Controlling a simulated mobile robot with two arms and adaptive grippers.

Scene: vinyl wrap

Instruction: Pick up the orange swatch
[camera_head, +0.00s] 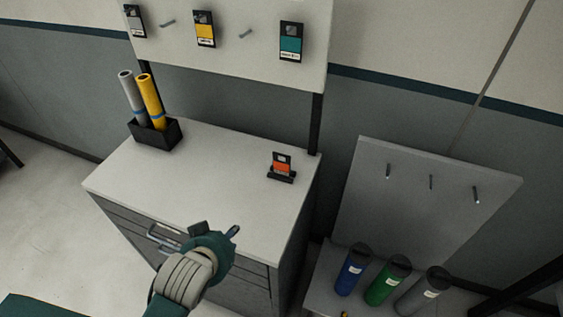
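The orange swatch (281,166) is a small card with a black top and an orange patch. It stands upright in a small black holder (283,178) near the right back edge of the white cabinet top. My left gripper (217,231) is in front of the cabinet, below and left of the swatch in the picture and apart from it. Its two dark fingertips are spread, with nothing visible between them. My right gripper is not in view.
The white cabinet top (200,185) is mostly clear. A black bin (157,134) with grey and yellow rolls stands at its left back. Grey, yellow (204,29) and teal (291,41) swatches hang on the board above. Blue (352,270), green and grey cylinders stand at the lower right.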

